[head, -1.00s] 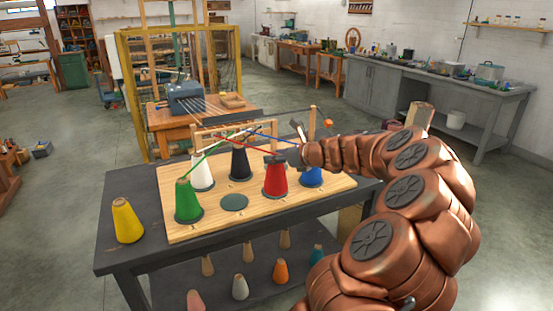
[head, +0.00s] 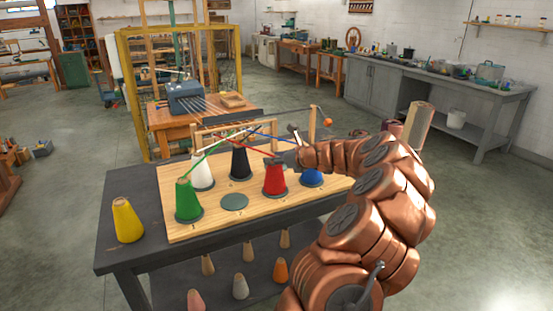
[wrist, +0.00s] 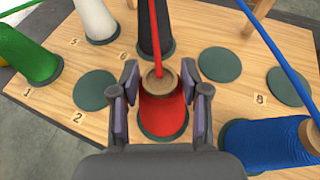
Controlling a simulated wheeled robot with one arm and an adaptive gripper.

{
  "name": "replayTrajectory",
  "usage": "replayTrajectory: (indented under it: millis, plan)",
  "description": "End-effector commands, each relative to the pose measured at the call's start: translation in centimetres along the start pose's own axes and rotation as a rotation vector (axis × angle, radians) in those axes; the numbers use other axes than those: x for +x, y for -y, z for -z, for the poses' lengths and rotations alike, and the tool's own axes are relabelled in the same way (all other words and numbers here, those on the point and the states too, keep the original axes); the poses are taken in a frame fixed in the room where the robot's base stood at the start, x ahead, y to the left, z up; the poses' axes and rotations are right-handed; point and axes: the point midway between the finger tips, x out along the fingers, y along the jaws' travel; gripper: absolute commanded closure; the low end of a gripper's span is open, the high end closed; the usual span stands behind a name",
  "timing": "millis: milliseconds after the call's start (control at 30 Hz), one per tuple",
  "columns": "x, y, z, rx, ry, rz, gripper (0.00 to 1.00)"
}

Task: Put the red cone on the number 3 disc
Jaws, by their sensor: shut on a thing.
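The red cone (head: 274,180) stands upright on the front part of the wooden board. My gripper (head: 281,160) is at its top, reaching in from the right. In the wrist view, my gripper (wrist: 162,92) has its fingers on either side of the red cone (wrist: 160,112), shut on it. A dark disc (wrist: 180,134) shows around the cone's base; whether they touch is hard to tell. That disc's number is hidden. It lies between the empty number 2 disc (wrist: 94,90) and the blue cone's disc. A red thread runs up from the cone's top.
The board (head: 225,222) also holds green (head: 188,202), white (head: 202,173), black (head: 240,163) and blue (head: 312,178) cones with threads. The blue cone stands close on the right. Empty discs (wrist: 220,64) lie behind. A yellow cone (head: 126,220) stands left of the board.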

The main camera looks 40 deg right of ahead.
Motion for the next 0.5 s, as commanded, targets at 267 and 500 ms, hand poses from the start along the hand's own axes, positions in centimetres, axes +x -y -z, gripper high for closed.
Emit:
replayTrajectory:
  millis: [267, 500]
  plan:
    - [0.03, 0.0, 0.04, -0.001, 0.0, 0.0, 1.0]
    - [0.06, 0.0, 0.1, -0.001, 0.0, 0.0, 0.31]
